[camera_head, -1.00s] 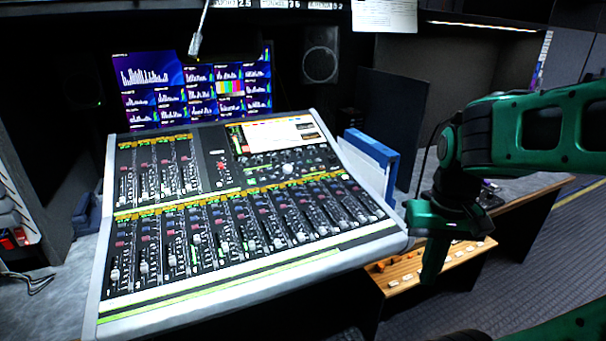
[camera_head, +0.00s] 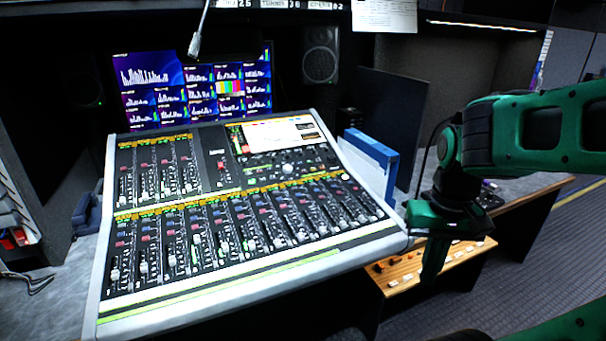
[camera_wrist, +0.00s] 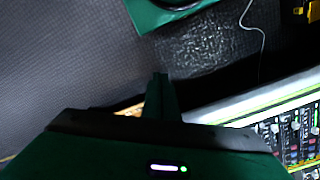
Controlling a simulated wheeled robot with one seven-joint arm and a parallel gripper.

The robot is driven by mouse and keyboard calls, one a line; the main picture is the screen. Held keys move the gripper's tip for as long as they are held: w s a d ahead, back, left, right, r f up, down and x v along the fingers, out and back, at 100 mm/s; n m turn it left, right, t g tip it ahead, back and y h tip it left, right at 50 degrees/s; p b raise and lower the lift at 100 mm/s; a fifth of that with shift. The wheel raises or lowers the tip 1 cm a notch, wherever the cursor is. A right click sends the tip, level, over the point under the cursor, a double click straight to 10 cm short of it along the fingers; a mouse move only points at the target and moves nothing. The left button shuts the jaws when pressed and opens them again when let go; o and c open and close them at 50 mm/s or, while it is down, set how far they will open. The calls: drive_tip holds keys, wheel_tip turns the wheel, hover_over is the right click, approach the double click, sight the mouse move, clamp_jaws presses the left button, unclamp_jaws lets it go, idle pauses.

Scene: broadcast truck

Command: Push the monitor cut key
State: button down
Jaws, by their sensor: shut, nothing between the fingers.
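The mixing console (camera_head: 240,290) stands tilted on the desk, with rows of faders and small keys. A small red key (camera_head: 221,165) shows on its middle upper panel. The key labels are too small to read, so I cannot tell which one is the monitor cut key. My gripper (camera_head: 432,277) points down off the console's right front corner, apart from the red key. In the wrist view its fingers (camera_wrist: 160,80) are shut together and empty, above dark floor, with the console edge at the lower right.
A wooden ledge (camera_head: 400,275) with several small pale and orange pieces lies beside and below my gripper. A blue-edged folder (camera_head: 372,150) stands right of the console. A thin microphone (camera_head: 196,42) hangs above it. Lit screens (camera_head: 150,85) and a speaker (camera_head: 320,53) are behind.

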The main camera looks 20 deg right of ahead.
wheel_tip(320, 180, up, 3)
drive_tip(key=n+t+y, duration=0.2)
drive_tip(key=n+t, duration=1.2)
drive_tip(key=n, duration=0.4)
hover_over(304, 171)
drive_tip(key=s, duration=0.6)
drive_tip(key=shift+d, duration=0.2)
drive_tip(key=shift+f, duration=0.2)
drive_tip(key=shift+w+f, duration=0.55)
drive_tip(key=shift+f, duration=0.75)
drive_tip(key=shift+w+f, duration=0.6)
drive_tip(key=shift+f, duration=0.75)
drive_tip(key=shift+w+f, duration=0.55)
drive_tip(key=shift+f, duration=0.75)
